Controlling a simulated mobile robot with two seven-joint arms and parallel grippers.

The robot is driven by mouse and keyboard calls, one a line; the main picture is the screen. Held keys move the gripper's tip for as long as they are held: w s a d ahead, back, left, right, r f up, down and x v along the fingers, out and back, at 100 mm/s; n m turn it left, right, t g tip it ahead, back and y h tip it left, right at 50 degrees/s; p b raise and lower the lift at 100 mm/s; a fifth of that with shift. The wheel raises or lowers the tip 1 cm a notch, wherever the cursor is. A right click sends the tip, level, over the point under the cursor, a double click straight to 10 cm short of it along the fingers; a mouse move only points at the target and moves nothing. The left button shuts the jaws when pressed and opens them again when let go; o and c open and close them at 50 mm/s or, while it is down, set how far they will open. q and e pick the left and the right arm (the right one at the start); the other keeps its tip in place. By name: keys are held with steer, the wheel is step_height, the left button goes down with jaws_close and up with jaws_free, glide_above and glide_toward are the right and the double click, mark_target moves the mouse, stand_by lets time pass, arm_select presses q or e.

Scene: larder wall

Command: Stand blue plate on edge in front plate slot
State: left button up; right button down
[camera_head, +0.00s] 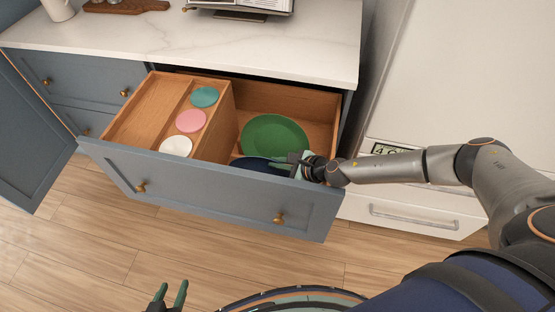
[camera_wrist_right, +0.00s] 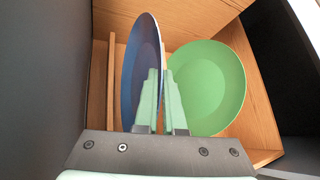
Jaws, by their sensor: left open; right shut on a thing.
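The blue plate (camera_head: 257,163) is in the right part of the open drawer, just behind its front panel, partly hidden by that panel. In the right wrist view the blue plate (camera_wrist_right: 141,70) shows nearly edge-on. My right gripper (camera_head: 297,158) is shut on its rim; the fingers (camera_wrist_right: 161,98) pinch it. I cannot tell whether the plate touches the drawer floor. A thin wooden rail (camera_wrist_right: 110,80) shows beside the plate; I cannot make out the front plate slot clearly. My left gripper (camera_head: 171,294) is open and empty, low in front of the drawer.
A green plate (camera_head: 275,136) leans in the drawer behind the blue one. A wooden divider box (camera_head: 217,120) to the left holds teal, pink and white round things. The drawer front (camera_head: 215,190) stands close to my right wrist. The floor before it is clear.

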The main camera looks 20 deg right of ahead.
steer(key=shift+w+r, duration=0.1)
steer(key=shift+r, duration=0.05)
steer(key=c, duration=1.1)
jaws_free()
steer(key=shift+o, duration=0.9)
step_height(320, 180, up, 5)
steer(key=p, duration=0.3)
steer(key=shift+r, duration=0.2)
arm_select(q)
steer(key=shift+s+r, duration=0.35)
steer(key=shift+r, duration=0.4)
steer(key=shift+s+r, duration=0.3)
steer(key=shift+r, duration=0.45)
arm_select(e)
step_height(320, 180, up, 25)
steer(key=m+g+y, duration=0.1)
steer(key=shift+s, duration=0.45)
steer(key=shift+a, duration=0.1)
